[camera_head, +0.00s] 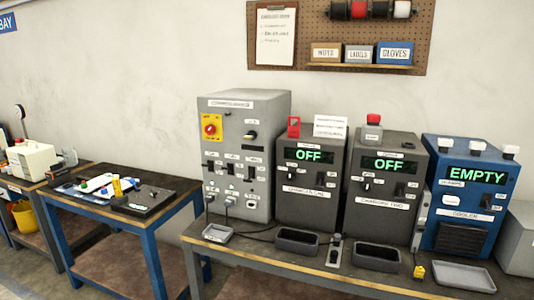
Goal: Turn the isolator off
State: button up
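A tall light-grey cabinet (262,110) stands on the bench at the centre. A red rotary knob on a yellow plate (211,127), which looks like an isolator switch, is at the upper left of its front. Its exact handle position is too small to tell. A black knob (250,135) sits to its right, with small black switches (231,157) and white labels below. The label text is too small to read. My gripper is not in view.
Two dark-grey units with green OFF displays (307,156) (389,164) and a blue unit reading EMPTY (477,175) stand right of the cabinet. Small trays (217,233) lie along the bench front. A blue-legged table (152,235) is at left. A pegboard (435,22) hangs above.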

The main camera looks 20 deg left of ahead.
aim_at(209, 129)
jog(key=u, duration=1.6)
jog(key=k, duration=0.35)
jog(key=u, duration=1.35)
jog(key=i, duration=1.65)
jog(key=z, duration=0.3)
jog(key=i, duration=1.45)
jog(key=z, duration=1.5)
jog(key=i, duration=0.75)
jog(key=z, duration=0.85)
